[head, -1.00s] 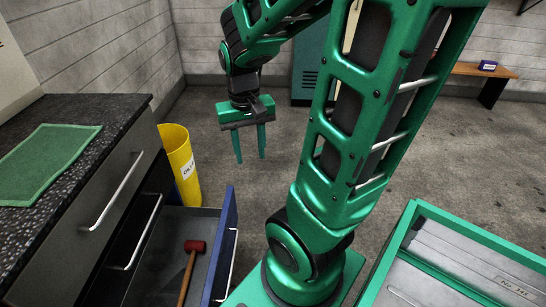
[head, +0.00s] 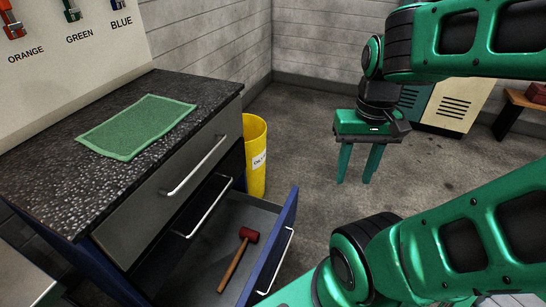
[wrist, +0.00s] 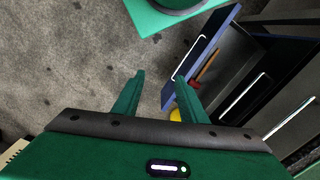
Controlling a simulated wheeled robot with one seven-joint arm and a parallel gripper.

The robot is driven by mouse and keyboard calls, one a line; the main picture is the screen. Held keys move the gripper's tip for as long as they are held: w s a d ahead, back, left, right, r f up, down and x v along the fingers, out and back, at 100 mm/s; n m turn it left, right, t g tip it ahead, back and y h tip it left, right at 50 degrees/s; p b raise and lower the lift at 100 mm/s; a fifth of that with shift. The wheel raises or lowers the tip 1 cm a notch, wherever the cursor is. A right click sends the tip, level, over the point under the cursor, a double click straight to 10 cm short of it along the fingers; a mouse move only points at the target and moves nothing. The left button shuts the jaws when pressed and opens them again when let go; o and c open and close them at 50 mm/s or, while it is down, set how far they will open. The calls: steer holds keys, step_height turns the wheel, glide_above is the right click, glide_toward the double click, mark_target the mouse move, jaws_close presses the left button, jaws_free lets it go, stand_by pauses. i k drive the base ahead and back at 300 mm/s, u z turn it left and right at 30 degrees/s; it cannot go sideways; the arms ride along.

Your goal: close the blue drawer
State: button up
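The blue drawer (head: 283,238) is the lowest drawer of the cabinet and stands pulled out. It has a silver bar handle (head: 275,261) on its front. A mallet (head: 238,262) with a red head and wooden handle lies inside it. My gripper (head: 359,180) hangs beyond and to the right of the drawer, fingers pointing down, apart and empty, touching nothing. In the wrist view the open drawer (wrist: 208,50) shows above and right of my gripper (wrist: 158,78), with the mallet partly visible inside.
The cabinet has a dark speckled top with a green mat (head: 137,126). Its upper drawers are shut, with bar handles (head: 200,163). A yellow bin (head: 254,150) stands behind the blue drawer. The floor around my gripper is clear.

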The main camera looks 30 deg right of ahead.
mark_target(196, 280)
steer(key=z, duration=0.95)
steer(key=k, duration=1.35)
steer(key=u, duration=0.95)
steer(key=i, duration=1)
steer(key=z, duration=0.05)
